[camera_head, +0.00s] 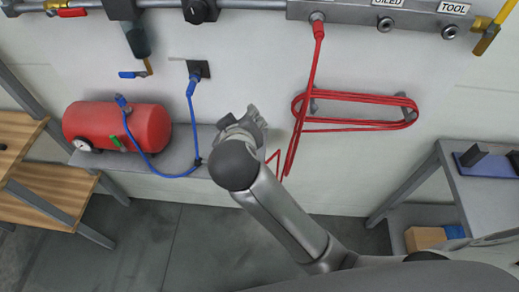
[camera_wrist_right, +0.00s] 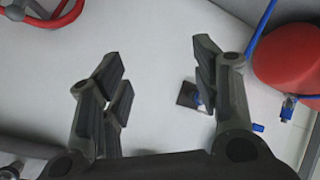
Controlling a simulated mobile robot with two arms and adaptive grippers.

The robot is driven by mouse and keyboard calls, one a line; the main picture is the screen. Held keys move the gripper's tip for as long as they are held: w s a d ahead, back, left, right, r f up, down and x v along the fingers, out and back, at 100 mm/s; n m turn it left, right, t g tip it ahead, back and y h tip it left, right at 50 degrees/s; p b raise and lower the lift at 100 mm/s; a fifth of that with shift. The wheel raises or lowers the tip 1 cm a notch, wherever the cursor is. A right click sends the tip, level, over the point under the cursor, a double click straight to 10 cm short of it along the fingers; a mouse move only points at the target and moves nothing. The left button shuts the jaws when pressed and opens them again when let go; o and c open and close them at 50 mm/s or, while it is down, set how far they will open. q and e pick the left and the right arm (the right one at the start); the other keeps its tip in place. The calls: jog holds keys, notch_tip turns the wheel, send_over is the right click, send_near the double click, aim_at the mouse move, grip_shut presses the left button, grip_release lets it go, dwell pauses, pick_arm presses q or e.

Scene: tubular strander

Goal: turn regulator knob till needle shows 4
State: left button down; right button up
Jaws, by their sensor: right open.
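A black round knob (camera_head: 196,11), which looks like the regulator knob, sits on the grey pipe along the top of the head view. A gauge with a readable needle is not visible on it. My right gripper (camera_head: 245,122) is in front of the pale wall, below and right of the knob and apart from it. In the right wrist view my right gripper (camera_wrist_right: 162,80) has its fingers spread wide with nothing between them. My left gripper is not in view.
A red tank (camera_head: 130,126) with a small gauge (camera_head: 82,145) lies on a grey shelf at left. A blue hose (camera_head: 192,120) runs to a black wall plate (camera_head: 199,69). A coiled red hose (camera_head: 360,98) hangs right of my gripper. A grey table (camera_head: 455,180) stands at right.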

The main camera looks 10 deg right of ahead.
jog(key=s+d+f+g, duration=0.2)
jog(key=s+d+f, duration=0.1)
jog(key=f, duration=0.3)
jog(key=shift+s+d+f+m+y, duration=0.2)
jog(key=shift+s+f+m+y, duration=0.1)
dwell(3.3)
